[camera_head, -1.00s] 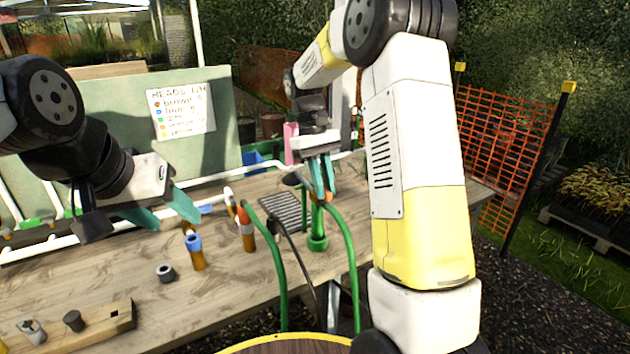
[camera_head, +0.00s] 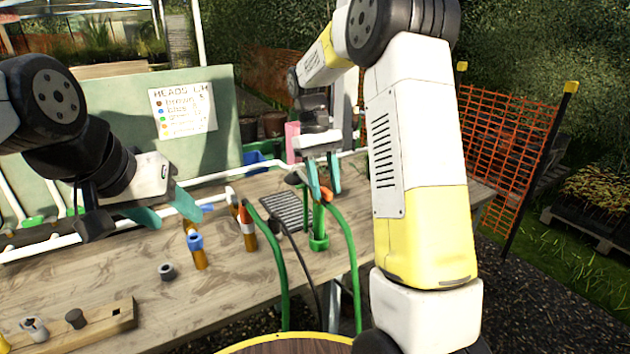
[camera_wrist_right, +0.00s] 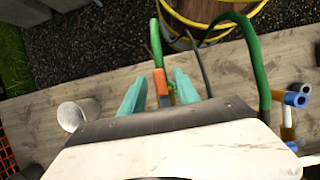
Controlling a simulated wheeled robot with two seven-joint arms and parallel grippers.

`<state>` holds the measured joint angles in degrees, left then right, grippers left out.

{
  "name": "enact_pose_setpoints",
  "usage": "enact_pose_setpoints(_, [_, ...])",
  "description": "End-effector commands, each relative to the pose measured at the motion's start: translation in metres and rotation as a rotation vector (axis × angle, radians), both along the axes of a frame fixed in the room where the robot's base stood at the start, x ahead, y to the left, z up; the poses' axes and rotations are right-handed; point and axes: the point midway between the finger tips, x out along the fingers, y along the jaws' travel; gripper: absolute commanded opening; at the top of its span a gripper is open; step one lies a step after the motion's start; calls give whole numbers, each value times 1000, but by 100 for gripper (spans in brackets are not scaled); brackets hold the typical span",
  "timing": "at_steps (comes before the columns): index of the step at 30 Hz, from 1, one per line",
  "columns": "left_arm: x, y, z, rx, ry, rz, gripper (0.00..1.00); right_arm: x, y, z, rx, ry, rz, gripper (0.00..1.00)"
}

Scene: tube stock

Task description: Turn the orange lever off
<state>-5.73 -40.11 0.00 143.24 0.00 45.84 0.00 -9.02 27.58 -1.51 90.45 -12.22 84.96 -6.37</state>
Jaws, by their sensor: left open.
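The orange lever (camera_head: 326,194) shows at the top of a green standpipe (camera_head: 319,225) on the bench, at a green hose's end. In the right wrist view the orange lever (camera_wrist_right: 160,82) lies between the two teal fingers, with a narrow gap on each side. My right gripper (camera_head: 325,183) is open and points down around it; whether a finger touches it is unclear. My left gripper (camera_head: 170,211) is open and empty over the left part of the bench, beside a blue-topped brown fitting (camera_head: 198,250).
Another orange-and-white upright fitting (camera_head: 247,228) stands left of the standpipe, close to a dark grate (camera_head: 285,212). Green and black hoses hang over the front edge. A grey ring (camera_head: 167,271) and a wooden block (camera_head: 95,322) lie front left. A white pipe runs along the back.

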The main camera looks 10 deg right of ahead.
Motion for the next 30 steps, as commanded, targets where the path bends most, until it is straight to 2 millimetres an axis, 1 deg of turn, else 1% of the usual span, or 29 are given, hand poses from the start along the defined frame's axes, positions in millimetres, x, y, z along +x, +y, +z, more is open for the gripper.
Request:
enact_pose_setpoints(5, [0,0,0,0,0,0,54,3,1,5,0,-1,0,38])
enact_pose_setpoints(8, [0,0,0,0,0,0,54,8,3,18,0,-3,0,38])
enact_pose_setpoints(15, [0,0,0,0,0,0,54,22,8,55,1,-2,0,38])
enact_pose_setpoints(18, [0,0,0,0,0,0,54,26,9,66,1,-2,0,38])
enact_pose_setpoints(22, [0,0,0,0,0,0,54,27,10,72,0,0,0,38])
enact_pose_setpoints(30, [0,0,0,0,0,0,54,27,10,73,0,0,0,38])
